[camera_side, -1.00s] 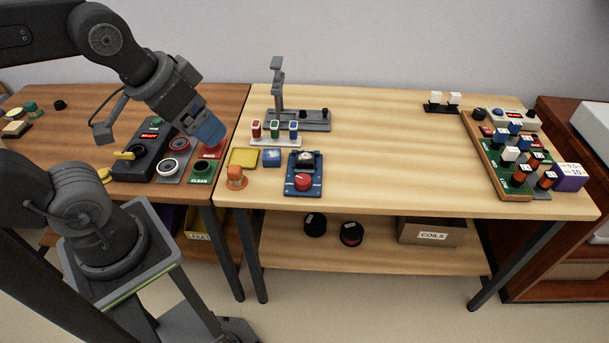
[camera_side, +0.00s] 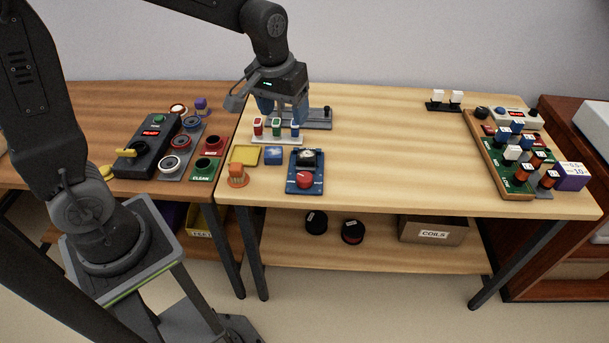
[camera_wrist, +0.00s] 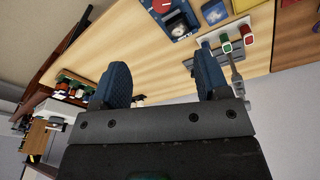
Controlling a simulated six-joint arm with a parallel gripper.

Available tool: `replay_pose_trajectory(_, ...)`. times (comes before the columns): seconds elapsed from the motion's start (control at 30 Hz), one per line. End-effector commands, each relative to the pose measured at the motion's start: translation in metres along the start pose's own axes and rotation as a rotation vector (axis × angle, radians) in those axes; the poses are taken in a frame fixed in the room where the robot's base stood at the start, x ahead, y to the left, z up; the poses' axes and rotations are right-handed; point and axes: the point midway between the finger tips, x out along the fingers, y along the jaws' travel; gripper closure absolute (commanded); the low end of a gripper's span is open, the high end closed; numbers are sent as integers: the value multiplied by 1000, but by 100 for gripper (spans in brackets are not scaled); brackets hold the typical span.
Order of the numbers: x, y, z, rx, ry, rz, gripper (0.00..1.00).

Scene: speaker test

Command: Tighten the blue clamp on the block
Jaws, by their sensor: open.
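A pale block (camera_side: 278,139) on the light table carries three small upright clamps: red (camera_side: 258,127), green (camera_side: 276,127) and blue (camera_side: 294,127) at the right end. My gripper (camera_side: 283,112) is open, its blue fingers pointing down just above and seemingly behind the row. I cannot tell whether it touches anything. In the wrist view the open fingers (camera_wrist: 162,68) have nothing between them. The red clamp (camera_wrist: 246,37) and green clamp (camera_wrist: 227,44) show beyond the right finger. The blue clamp is hard to separate from that blue finger there.
A grey stand (camera_side: 318,118) is partly hidden behind my gripper. In front lie a yellow pad (camera_side: 244,155), a blue square piece (camera_side: 273,155), an orange piece (camera_side: 237,176) and a blue meter box with a red knob (camera_side: 304,180). The table's middle is clear.

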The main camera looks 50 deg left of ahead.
Motion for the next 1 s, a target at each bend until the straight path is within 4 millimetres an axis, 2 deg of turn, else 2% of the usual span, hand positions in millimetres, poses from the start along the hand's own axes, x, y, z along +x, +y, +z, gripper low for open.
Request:
replay_pose_trajectory(0.03, 20, 2, -11, -29, -35, -13, 31)
replay_pose_trajectory(0.1, 43, 5, -22, -69, -69, -27, 31)
replay_pose_trajectory(0.2, 70, 7, -34, -115, -106, -44, 31)
replay_pose_trajectory(0.33, 94, 8, -42, -152, -135, -58, 31)
replay_pose_trajectory(0.57, 113, 8, -42, -168, -147, -65, 31)
replay_pose_trajectory(0.67, 128, 7, -39, -167, -150, -66, 31)
replay_pose_trajectory(1.0, 196, 4, -29, -166, -149, -65, 31)
